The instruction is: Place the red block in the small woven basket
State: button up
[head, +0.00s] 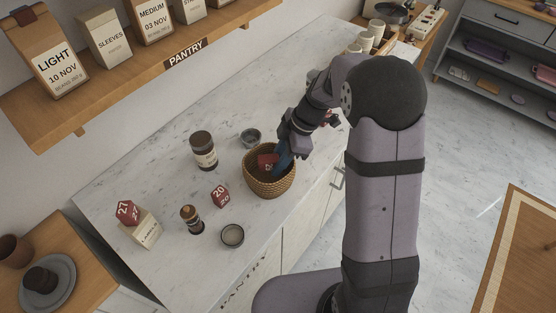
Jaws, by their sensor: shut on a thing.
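The small woven basket (270,185) stands upright on the marble counter. A red block (266,161) with a pale marking shows inside the basket's mouth, below rim level. My gripper (277,160) reaches down into the basket from the upper right, and its blue fingers are shut on this red block. The far finger and the block's underside are hidden, so I cannot tell whether the block touches the basket floor.
A dark-lidded jar (203,150) and a small grey bowl (251,137) stand close behind the basket. A small brown bottle (191,219) and a round dish (232,236) are in front left. The pantry shelf (140,70) overhangs the back. Cups (366,40) stand at the far end.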

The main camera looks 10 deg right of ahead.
aim_at(270, 158)
jog(key=o, duration=1.1)
jog(key=shift+r+p, duration=1.85)
jog(key=shift+r, duration=1.7)
jog(key=shift+s+d+f+m+h, duration=0.15)
jog(key=shift+s+d+m+h, duration=0.9)
jog(key=shift+s+m, duration=2.1)
jog(key=shift+s+d+f+m+h, duration=0.2)
jog(key=shift+s+d+m+h, duration=0.2)
jog(key=shift+s+d+m, duration=2)
jog(key=shift+s+d+f+m+h, duration=0.15)
jog(key=shift+s+d+m+h, duration=0.55)
jog(key=shift+s+m, duration=3.1)
